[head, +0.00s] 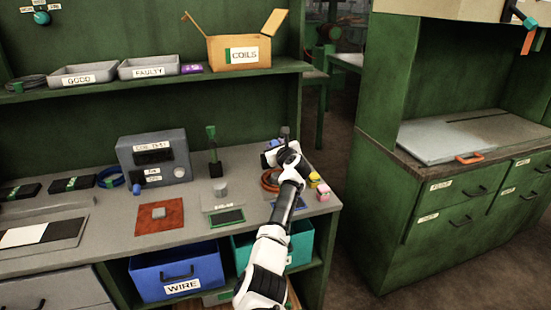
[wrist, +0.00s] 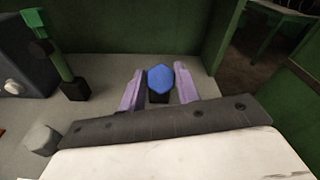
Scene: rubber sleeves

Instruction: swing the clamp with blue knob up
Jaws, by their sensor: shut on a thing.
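The blue knob (wrist: 160,78) shows in the wrist view between the two purple fingers of my gripper (wrist: 159,69). My gripper is shut on the clamp with the blue knob. A black part (wrist: 159,97) of the clamp shows just below the knob; the rest is hidden behind my gripper's dark edge. In the head view my white arm reaches over the bench's right end and hides most of this clamp, so its tilt cannot be told. Another clamp, with a green handle (head: 211,136), stands upright to the left; it also shows in the wrist view (wrist: 58,50).
A grey test box (head: 154,158) stands left of the green clamp. A small grey cylinder (head: 220,188) sits in front of that clamp. Orange cable (head: 269,181) and small yellow and pink items (head: 323,192) lie near my arm. A shelf (head: 190,79) runs above the bench.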

